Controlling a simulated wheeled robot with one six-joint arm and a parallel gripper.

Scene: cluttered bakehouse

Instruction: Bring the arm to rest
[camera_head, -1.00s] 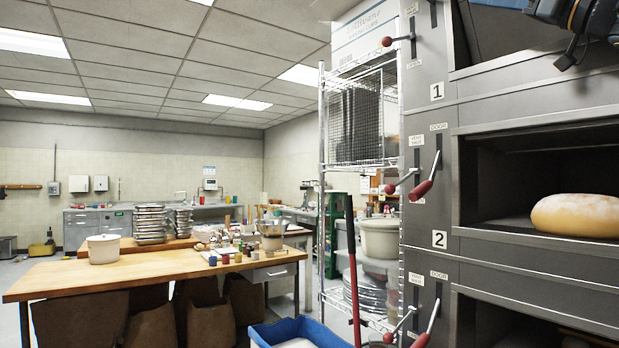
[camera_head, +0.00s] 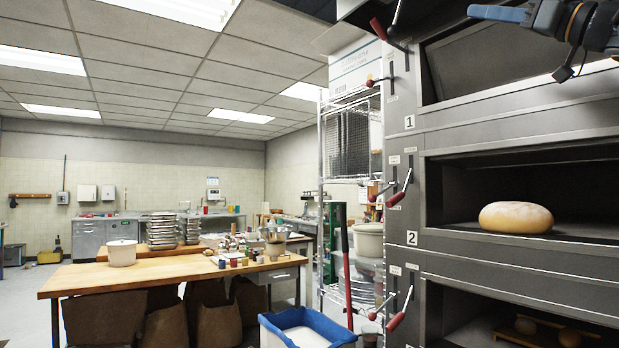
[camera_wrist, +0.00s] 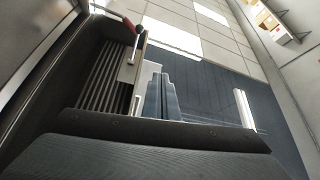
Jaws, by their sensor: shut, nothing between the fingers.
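My gripper (camera_head: 476,11) shows at the top right of the head view, in front of the upper oven deck, with its blue fingers pointing left. In the wrist view my gripper (camera_wrist: 160,82) shows as blue-grey fingers close together, shut and empty. The arm is raised and partly cut off by the top and right picture edges. Nothing is held.
The steel deck oven (camera_head: 480,262) fills the right side, close to my arm in the picture. A round loaf (camera_head: 516,217) lies in its middle deck. A blue tub (camera_head: 341,338), a wire rack (camera_head: 321,170) and a wooden table (camera_head: 75,283) stand further left.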

